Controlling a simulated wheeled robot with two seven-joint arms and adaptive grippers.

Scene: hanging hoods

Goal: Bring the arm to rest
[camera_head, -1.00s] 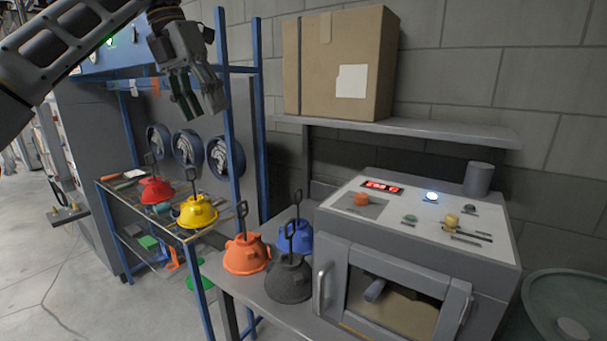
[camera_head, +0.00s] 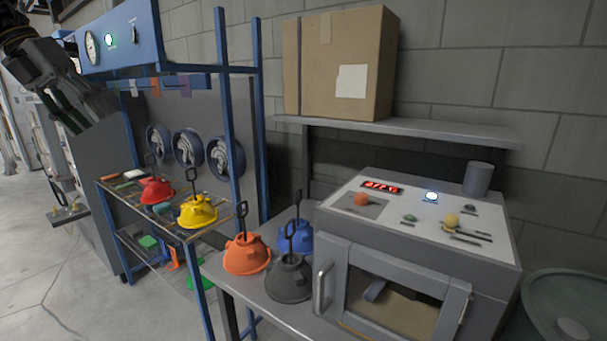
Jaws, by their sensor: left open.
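My left gripper (camera_head: 82,112) is at the upper left of the head view, raised in front of the grey cabinet side. Its fingers point down and to the right, apart, with nothing between them. Most of my left arm is cut off by the picture's left edge. My right gripper does not show. A red hood (camera_head: 157,191) and a yellow hood (camera_head: 198,212) sit on the blue-framed rack. An orange hood (camera_head: 246,254), a blue hood (camera_head: 296,237) and a dark grey hood (camera_head: 289,278) sit on the grey bench.
The blue rack (camera_head: 228,130) has upright posts and round fans (camera_head: 222,157) behind it. A grey machine (camera_head: 400,262) with a control panel stands on the right. A cardboard box (camera_head: 338,65) sits on a shelf (camera_head: 420,130) above it. The floor (camera_head: 50,280) at lower left is clear.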

